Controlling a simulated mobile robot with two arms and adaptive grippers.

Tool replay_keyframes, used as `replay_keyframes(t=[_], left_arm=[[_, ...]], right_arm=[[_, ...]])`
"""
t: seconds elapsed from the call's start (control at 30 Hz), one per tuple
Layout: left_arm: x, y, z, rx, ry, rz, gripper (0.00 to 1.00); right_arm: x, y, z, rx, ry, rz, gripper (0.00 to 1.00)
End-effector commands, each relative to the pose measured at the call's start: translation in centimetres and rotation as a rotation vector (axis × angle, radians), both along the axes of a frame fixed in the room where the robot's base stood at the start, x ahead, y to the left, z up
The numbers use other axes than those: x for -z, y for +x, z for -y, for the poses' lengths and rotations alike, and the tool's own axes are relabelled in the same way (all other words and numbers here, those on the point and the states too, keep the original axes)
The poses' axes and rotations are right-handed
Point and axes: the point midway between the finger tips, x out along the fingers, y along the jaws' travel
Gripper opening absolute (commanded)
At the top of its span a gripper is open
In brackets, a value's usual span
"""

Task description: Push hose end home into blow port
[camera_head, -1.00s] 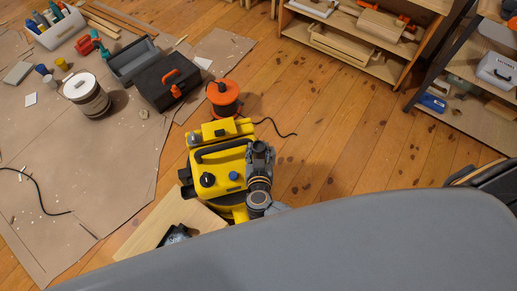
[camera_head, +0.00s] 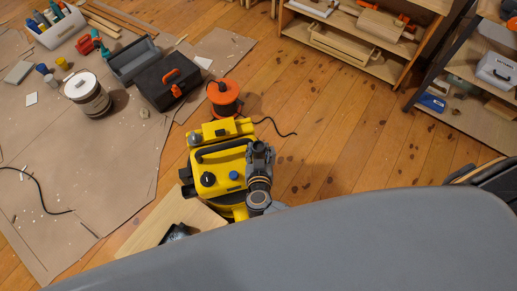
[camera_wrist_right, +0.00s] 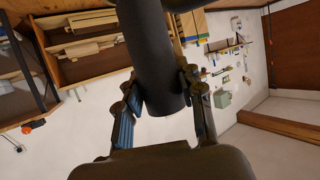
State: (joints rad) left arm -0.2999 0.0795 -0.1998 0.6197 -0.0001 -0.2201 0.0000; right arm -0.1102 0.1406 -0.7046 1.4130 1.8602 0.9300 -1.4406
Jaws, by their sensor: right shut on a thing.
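The yellow blower-vacuum (camera_head: 222,170) stands on the floor in the middle of the head view. The blow port is not clearly distinguishable, and I cannot tell how deep the hose end sits. My left gripper is not in view.
A pale board (camera_head: 168,220) with a small black item (camera_head: 176,232) lies left of the machine. An orange cable reel (camera_head: 223,98), black toolbox (camera_head: 168,82) and paint can (camera_head: 88,95) stand behind. Shelves (camera_head: 350,45) line the back.

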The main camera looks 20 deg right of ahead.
Motion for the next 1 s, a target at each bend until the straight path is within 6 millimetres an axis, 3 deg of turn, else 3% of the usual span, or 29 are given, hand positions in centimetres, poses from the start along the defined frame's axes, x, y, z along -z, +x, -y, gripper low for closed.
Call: replay_keyframes(t=[1.0], left_arm=[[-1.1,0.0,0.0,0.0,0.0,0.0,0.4]], right_arm=[[-0.1,0.0,0.0,0.0,0.0,0.0,0.06]])
